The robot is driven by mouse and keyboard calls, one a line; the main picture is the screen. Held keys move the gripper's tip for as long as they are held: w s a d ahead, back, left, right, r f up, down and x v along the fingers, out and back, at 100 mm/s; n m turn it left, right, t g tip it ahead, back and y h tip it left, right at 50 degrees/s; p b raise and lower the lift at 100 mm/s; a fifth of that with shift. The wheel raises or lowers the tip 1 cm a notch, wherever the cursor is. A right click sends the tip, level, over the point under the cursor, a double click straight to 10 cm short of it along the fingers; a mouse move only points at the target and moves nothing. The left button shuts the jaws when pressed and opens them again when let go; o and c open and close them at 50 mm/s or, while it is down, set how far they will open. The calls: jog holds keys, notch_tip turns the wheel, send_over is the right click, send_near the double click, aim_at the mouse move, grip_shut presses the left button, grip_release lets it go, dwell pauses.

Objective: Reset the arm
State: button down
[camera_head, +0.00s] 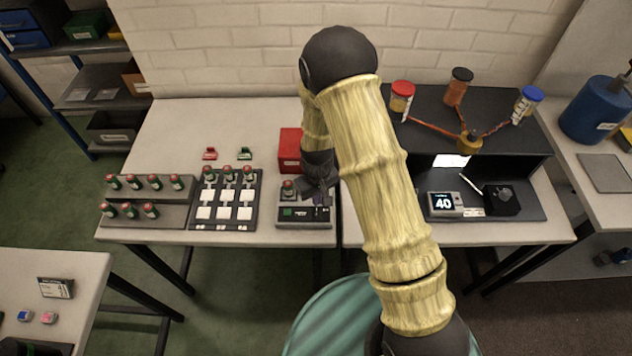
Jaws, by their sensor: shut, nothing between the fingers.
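My arm reaches from the bottom right up to a dark elbow, and its forearm drops behind the bamboo-like upper link toward the table. My gripper (322,198) is dark and points down over the right part of a small grey device (305,214). It is shut, and nothing shows in it. Whether the fingertips touch the device cannot be told. Part of my wrist is hidden behind the upper link.
A rack (150,215) of several capped vials and a dark tray (245,218) with white pads and vials stand left. A red box (290,150) is close behind my gripper. Right stand a black bench unit (530,140) with jars, a display reading 40 (443,204), and a blue cylinder (595,108).

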jog(key=s+d+r+m+t, duration=0.1)
jog(key=s+d+r+m, duration=0.1)
jog(key=s+d+r, duration=0.2)
jog(key=s+d+r+m, duration=0.1)
jog(key=s+d+r, duration=0.3)
jog(key=r, duration=0.7)
jog(key=s+d+r+m+t, duration=0.1)
jog(key=s+d+r, duration=0.3)
jog(key=r, duration=0.4)
jog(key=shift+s+d+m+t, duration=0.25)
jog(key=shift+d+m+t, duration=0.05)
jog(key=shift+d+m, duration=0.5)
